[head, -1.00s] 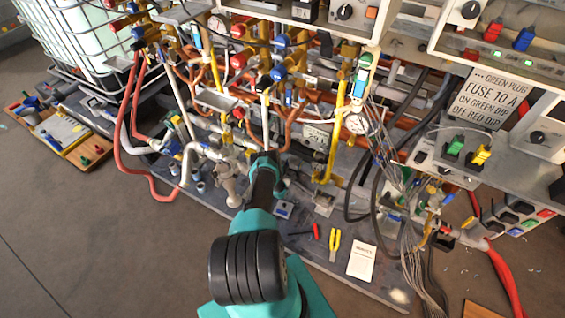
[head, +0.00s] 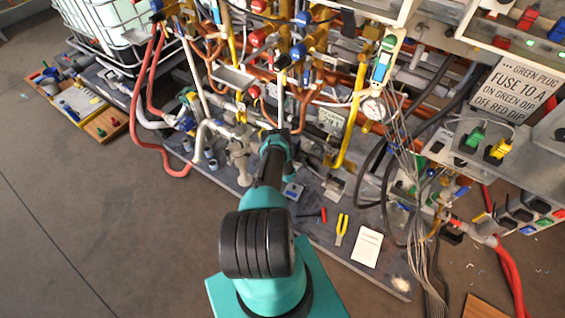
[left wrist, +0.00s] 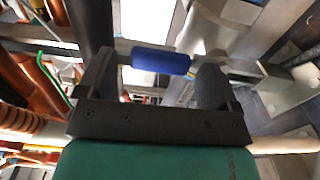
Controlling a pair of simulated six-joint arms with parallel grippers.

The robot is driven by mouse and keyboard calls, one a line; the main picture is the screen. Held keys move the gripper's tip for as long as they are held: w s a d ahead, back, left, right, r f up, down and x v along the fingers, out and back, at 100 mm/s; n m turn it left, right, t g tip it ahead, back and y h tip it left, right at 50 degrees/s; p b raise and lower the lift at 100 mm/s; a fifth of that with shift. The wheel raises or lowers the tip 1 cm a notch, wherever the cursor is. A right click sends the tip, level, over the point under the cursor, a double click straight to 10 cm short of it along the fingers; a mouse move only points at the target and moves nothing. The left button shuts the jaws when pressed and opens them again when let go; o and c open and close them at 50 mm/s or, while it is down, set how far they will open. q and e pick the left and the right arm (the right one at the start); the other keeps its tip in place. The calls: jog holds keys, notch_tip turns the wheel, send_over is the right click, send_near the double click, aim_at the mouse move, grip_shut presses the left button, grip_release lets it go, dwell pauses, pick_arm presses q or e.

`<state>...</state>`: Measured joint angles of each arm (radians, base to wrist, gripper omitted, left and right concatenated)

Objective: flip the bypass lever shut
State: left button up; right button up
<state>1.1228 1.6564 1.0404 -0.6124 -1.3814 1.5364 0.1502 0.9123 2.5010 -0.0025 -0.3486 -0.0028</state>
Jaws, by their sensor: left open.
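A blue lever grip (left wrist: 160,60) on a pale metal bar shows in the left wrist view. It lies crosswise in the gap between the two dark fingers of my left gripper (left wrist: 156,72). The fingers are apart, one near each end of the blue grip, and I cannot tell whether they touch it. In the head view my left gripper (head: 277,138) reaches to the low pipework at the front of the rig, and its own wrist hides the fingertips and the blue grip. Which lever is the bypass one is not labelled in view. My right gripper is not in view.
Copper, yellow and white pipes crowd the space around the gripper. A pale valve fitting (head: 238,165) stands just left of it. Yellow pliers (head: 342,230) and a white paper (head: 367,247) lie on the base plate to the right. Loose grey cables (head: 410,170) hang further right.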

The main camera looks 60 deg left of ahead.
pick_arm(q)
jog(key=v, duration=1.5)
jog(key=shift+s, duration=0.2)
jog(key=shift+w, duration=0.1)
jog(key=x, duration=1.5)
jog(key=shift+w, duration=0.15)
jog(key=shift+s, duration=0.2)
